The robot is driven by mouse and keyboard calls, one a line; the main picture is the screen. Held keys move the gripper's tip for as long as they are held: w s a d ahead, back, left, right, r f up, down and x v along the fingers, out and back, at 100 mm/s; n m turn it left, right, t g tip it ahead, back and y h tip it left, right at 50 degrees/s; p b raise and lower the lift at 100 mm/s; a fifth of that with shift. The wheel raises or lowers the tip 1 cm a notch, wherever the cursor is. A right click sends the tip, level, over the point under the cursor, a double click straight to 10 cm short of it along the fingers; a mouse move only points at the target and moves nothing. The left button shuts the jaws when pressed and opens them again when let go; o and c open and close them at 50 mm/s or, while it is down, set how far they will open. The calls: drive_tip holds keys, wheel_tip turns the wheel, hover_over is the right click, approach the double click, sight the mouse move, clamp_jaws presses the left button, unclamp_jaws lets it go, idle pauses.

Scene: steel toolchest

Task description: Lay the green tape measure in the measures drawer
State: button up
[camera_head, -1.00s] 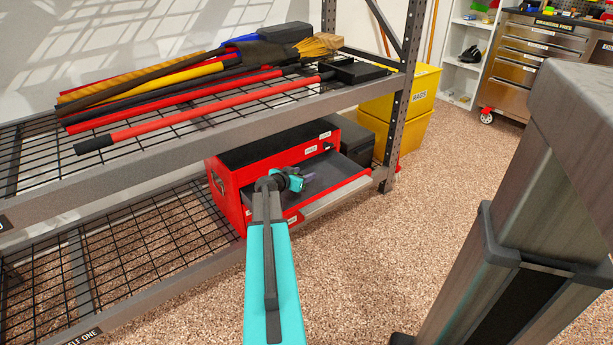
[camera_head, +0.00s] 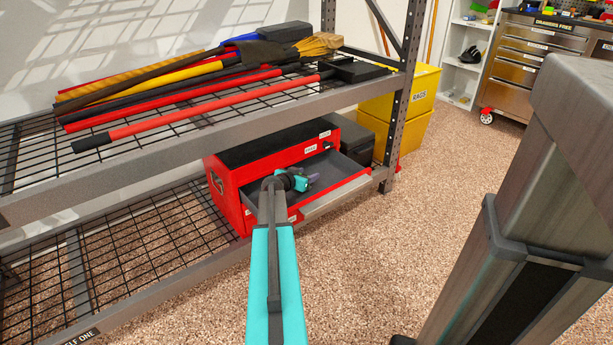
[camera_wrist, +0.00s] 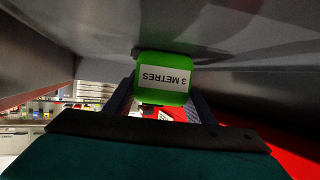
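The green tape measure (camera_wrist: 163,78), labelled 3 METRES, sits between the fingers of my gripper (camera_wrist: 165,98) in the wrist view. The fingers flank it closely and appear shut on it. In the head view my gripper (camera_head: 312,179) is over the open drawer (camera_head: 345,164) of the red toolchest (camera_head: 228,188), low between its walls. The tape measure cannot be made out in that view. Grey drawer surfaces (camera_wrist: 255,50) surround the tape measure in the wrist view. I cannot tell whether it touches the drawer floor.
The toolchest stands on a lower wire shelf (camera_head: 130,250). The upper shelf (camera_head: 230,128) above it holds brooms and long handles (camera_head: 200,118). A rack post (camera_head: 398,115) stands right of the drawer, with yellow bins (camera_head: 410,125) behind.

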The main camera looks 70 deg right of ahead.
drive_tip(key=o, duration=0.4)
drive_tip(key=shift+c, duration=0.2)
drive_tip(key=shift+r, duration=0.15)
drive_tip(key=shift+p+v, duration=0.85)
drive_tip(key=shift+v, duration=2.9)
